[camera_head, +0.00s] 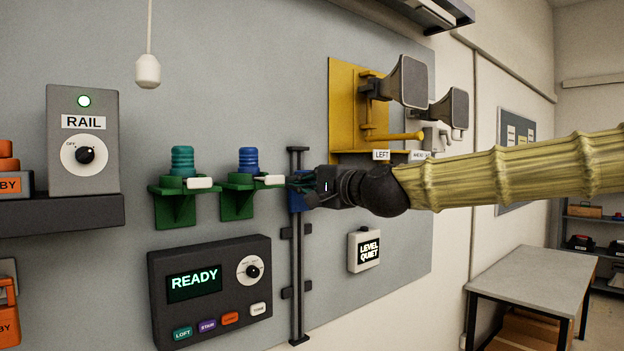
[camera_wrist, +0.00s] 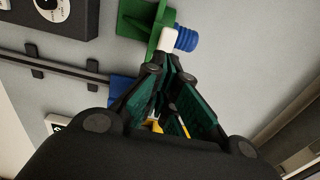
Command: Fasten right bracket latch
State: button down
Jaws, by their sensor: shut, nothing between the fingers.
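The right bracket (camera_head: 238,203) is green and mounted on the grey wall panel. A ribbed blue cylinder (camera_head: 249,160) stands upright in it. Its white latch (camera_head: 270,181) sticks out toward the right at the front. In the wrist view the green bracket (camera_wrist: 135,22), the white latch (camera_wrist: 168,40) and the blue cylinder (camera_wrist: 186,39) show just beyond my fingertips. My gripper (camera_head: 292,181) is shut and empty, to the right of the latch and close to its end. I cannot tell whether the fingertips touch the latch. The left bracket (camera_head: 175,208) holds a teal cylinder (camera_head: 182,161).
A dark vertical rail (camera_head: 297,258) with a blue block (camera_head: 297,201) stands behind my gripper. A dark READY panel (camera_head: 210,290) sits below the brackets. A yellow board (camera_head: 345,105) with grey horns is up right. A pull cord knob (camera_head: 148,70) hangs above left.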

aim_at(282, 181)
jog(key=shift+p+x, duration=0.8)
jog(key=shift+x, duration=1.25)
jog(key=shift+w+a+f+b, duration=0.1)
jog(key=shift+w+a+b, duration=0.3)
jog(key=shift+w, duration=0.15)
jog(key=shift+w+a, duration=0.3)
jog(key=shift+w, duration=0.1)
